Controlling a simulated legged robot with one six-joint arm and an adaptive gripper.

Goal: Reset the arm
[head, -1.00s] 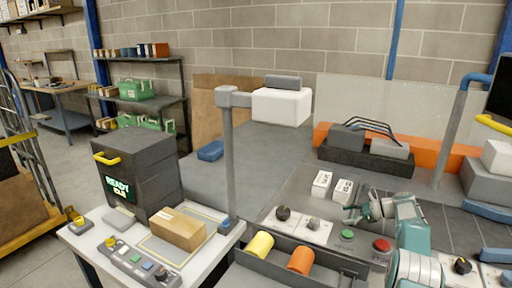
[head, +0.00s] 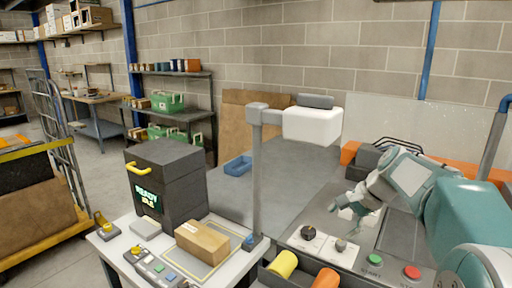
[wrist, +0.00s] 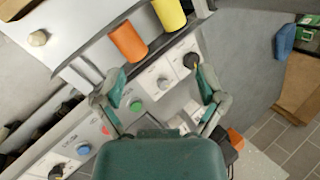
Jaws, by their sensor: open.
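My teal and grey arm comes in from the right of the head view. The panel's green button (wrist: 136,106) and a dark knob (wrist: 190,61) show below and beyond the fingers.
A white table (head: 118,244) holds a cardboard box (head: 202,242) and a dark machine (head: 168,186) reading "READY". A grey post (head: 257,180) with a white head stands left of my gripper. Yellow (head: 283,264) and orange (head: 326,278) cylinders lie in front of the panel.

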